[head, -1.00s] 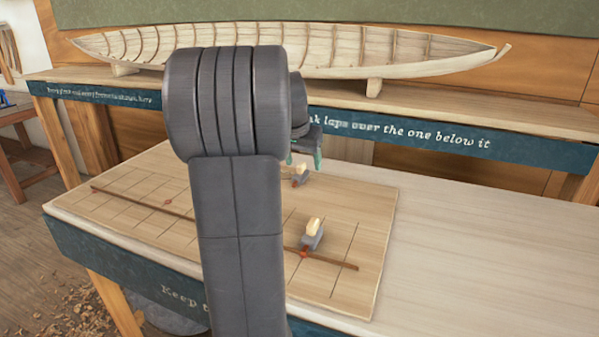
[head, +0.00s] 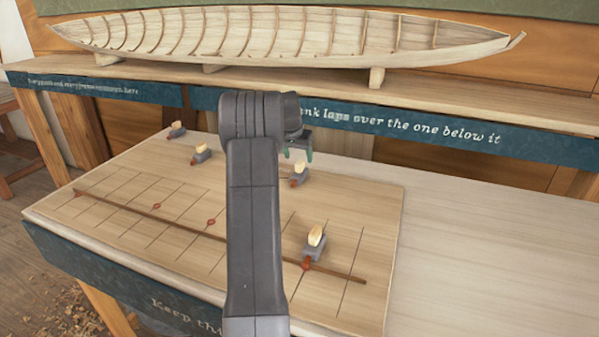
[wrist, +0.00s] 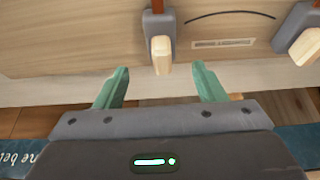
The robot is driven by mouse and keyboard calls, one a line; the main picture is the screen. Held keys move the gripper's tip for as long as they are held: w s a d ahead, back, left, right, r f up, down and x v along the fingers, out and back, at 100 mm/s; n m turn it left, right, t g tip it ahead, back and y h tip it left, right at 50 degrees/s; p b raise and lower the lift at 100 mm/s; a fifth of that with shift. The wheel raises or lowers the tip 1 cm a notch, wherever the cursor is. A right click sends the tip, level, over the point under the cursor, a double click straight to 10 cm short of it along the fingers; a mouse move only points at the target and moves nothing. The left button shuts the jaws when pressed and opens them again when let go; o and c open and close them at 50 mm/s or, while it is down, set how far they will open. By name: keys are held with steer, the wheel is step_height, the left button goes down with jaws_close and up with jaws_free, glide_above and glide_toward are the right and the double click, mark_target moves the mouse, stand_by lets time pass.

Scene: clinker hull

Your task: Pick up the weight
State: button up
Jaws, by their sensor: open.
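Several weights, grey blocks with pale wooden handles and reddish tips, stand on the wooden board (head: 380,215). In the head view one weight (head: 299,176) stands just below my gripper (head: 298,153), at the board's far side. Another weight (head: 315,242) stands at the front right, its red tip at the dark batten (head: 150,215). Two more (head: 201,154) (head: 177,130) stand at the far left. In the wrist view my gripper (wrist: 160,86) is open and empty, its green fingers apart. A weight's pale handle (wrist: 161,52) lies ahead, roughly centred between them. A second weight (wrist: 306,46) is at the right edge.
The board lies on a bench (head: 470,250), whose right side is clear. Behind it a shelf (head: 450,85) with a lettered blue edge carries a pale ribbed boat hull (head: 280,38). My arm hides part of the board's middle.

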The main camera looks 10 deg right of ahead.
mark_target(299, 163)
steer(key=shift+p+x, duration=0.9)
steer(key=shift+x, duration=2.5)
steer(key=shift+a, duration=0.1)
steer(key=shift+c, duration=0.4)
jaws_close()
steer(key=shift+w+r, duration=0.1)
